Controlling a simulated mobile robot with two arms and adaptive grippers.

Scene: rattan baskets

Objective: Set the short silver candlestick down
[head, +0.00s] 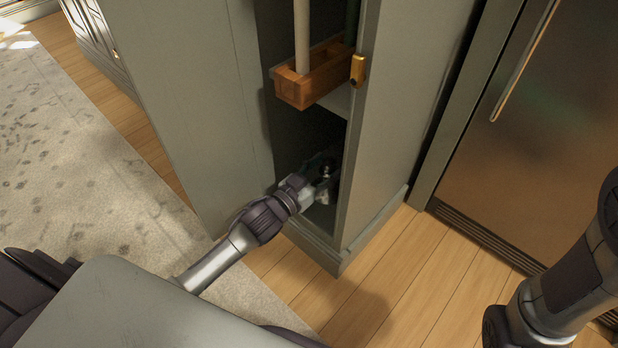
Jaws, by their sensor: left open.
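My left gripper (322,178) reaches into the shadowed lower compartment of the grey-green cabinet (390,150). It is open, low and close to the compartment floor. A small silvery shape (324,198) shows at its fingers and looks like the short silver candlestick. It is dark and partly covered by the gripper. I cannot tell whether the fingers touch it. My right arm comes in at the right edge, but its gripper is out of view.
A wooden box (312,80) with tall candles (301,35) stands on the shelf above my left gripper. The open cabinet door (200,90) stands left of the arm. A steel fridge (550,130) is at the right. The wooden floor (400,290) in front is clear.

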